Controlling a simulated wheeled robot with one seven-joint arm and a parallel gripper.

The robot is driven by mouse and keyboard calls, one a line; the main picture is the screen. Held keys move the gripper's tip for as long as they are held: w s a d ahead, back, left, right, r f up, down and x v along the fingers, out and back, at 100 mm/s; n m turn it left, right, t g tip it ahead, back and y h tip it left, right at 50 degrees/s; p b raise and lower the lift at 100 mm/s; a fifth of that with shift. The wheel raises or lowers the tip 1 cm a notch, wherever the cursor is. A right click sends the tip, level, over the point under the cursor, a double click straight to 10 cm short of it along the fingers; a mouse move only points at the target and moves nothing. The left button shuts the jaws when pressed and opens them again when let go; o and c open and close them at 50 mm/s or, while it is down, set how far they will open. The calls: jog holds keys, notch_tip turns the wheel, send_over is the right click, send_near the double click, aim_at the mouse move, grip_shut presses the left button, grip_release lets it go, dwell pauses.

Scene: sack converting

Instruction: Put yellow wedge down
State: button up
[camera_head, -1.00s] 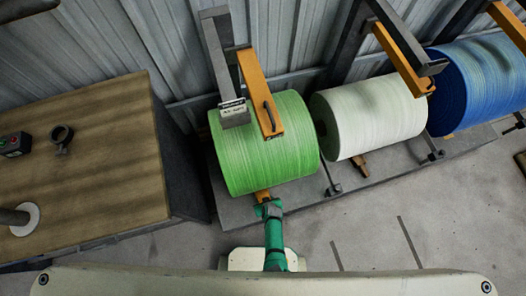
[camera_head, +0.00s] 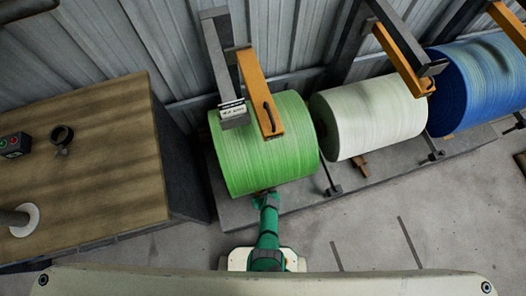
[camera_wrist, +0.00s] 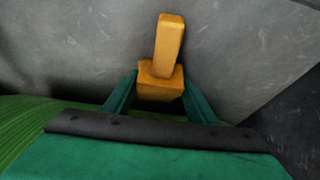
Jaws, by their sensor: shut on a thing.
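The yellow wedge (camera_wrist: 161,82), a block with an upright bar-like handle, is between the two green fingers of my gripper (camera_wrist: 158,92) in the wrist view. The fingers are shut on it. In the head view my gripper (camera_head: 266,196) is at the lower front edge of the green roll (camera_head: 264,145), and the wedge is almost wholly hidden there. In the wrist view the green roll (camera_wrist: 40,128) curves in at the lower left, close beside my gripper. I cannot tell whether the wedge touches the roll or the grey base.
The rolls sit along a grey base (camera_head: 236,212). A white roll (camera_head: 370,120) with a brownish wedge (camera_head: 360,164) at its front, and a blue roll (camera_head: 484,83), stand to the right. A wooden-topped bench (camera_head: 90,190) stands left. Open floor (camera_head: 370,235) lies in front.

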jog(key=shift+f, duration=0.1)
jog(key=o, duration=1.2)
jog(key=shift+o, duration=0.2)
jog(key=s+d+r+t, duration=0.25)
jog(key=s+r, duration=0.25)
jog(key=r, duration=0.8)
jog(key=s+d+r+t, duration=0.25)
jog(key=s+r, duration=0.25)
jog(key=r, duration=0.7)
jog(key=s+a+r+m+t, duration=0.1)
jog(key=s+r+t, duration=0.1)
jog(key=r, duration=1)
jog(key=s+a+r+m+t+h, duration=0.1)
jog(key=s+a+r+t, duration=0.1)
jog(key=r, duration=1)
jog(key=s+a+r+m+t, duration=0.1)
jog(key=s+r+t, duration=0.1)
jog(key=r, duration=1.1)
jog(key=shift+a+m, duration=0.2)
jog(key=shift+m, duration=0.1)
